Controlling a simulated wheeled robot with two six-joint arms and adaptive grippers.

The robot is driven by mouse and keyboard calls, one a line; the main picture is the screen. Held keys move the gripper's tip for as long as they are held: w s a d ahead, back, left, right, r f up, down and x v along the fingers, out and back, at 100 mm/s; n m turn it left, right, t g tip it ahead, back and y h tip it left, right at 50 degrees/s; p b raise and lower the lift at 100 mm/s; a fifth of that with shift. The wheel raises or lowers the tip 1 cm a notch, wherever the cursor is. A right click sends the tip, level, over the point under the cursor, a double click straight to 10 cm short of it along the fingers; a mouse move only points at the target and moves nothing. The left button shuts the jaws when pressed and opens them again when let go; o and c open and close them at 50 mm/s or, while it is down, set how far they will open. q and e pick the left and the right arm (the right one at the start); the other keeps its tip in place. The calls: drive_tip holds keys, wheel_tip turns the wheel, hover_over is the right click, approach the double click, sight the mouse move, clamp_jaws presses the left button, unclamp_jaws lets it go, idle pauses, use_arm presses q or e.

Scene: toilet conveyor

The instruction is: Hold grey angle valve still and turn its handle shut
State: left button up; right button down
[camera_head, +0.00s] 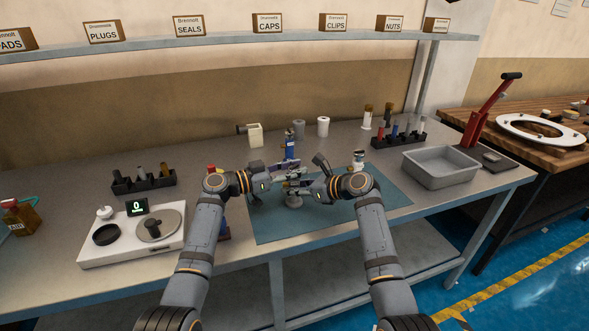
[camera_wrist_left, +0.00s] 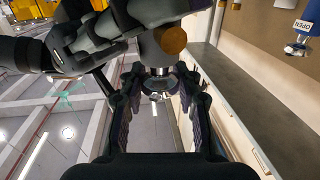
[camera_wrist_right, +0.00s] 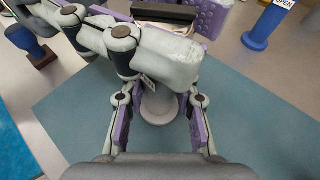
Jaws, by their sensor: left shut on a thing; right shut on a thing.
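The grey angle valve is mostly hidden between my two grippers, above the teal mat (camera_head: 330,225). A pale round part (camera_head: 293,201) shows just under the grippers. A pale round part also shows between the fingers in the right wrist view (camera_wrist_right: 158,108). My left gripper (camera_head: 283,179) comes in from the left and is shut on the valve; a shiny metal part (camera_wrist_left: 160,88) shows between its fingers. My right gripper (camera_head: 303,187) comes in from the right, also shut on the valve. The fingers nearly meet. Which part each holds, and the handle's angle, I cannot tell.
A grey tray (camera_head: 441,168) lies to the right. A white scale (camera_head: 135,234) reading 0 stands at left. The mat's front right is clear.

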use_arm(q)
drive_tip(key=shift+a+f+m+g+h, duration=0.15)
drive_tip(key=shift+m+g+h, duration=0.15)
drive_tip(key=shift+m+g, duration=0.45)
drive_tip(key=shift+g, duration=0.45)
drive_tip(key=o, duration=1.2)
drive_tip(key=shift+c, duration=0.2)
drive_tip(key=v, duration=0.7)
drive_tip(key=shift+a, duration=0.15)
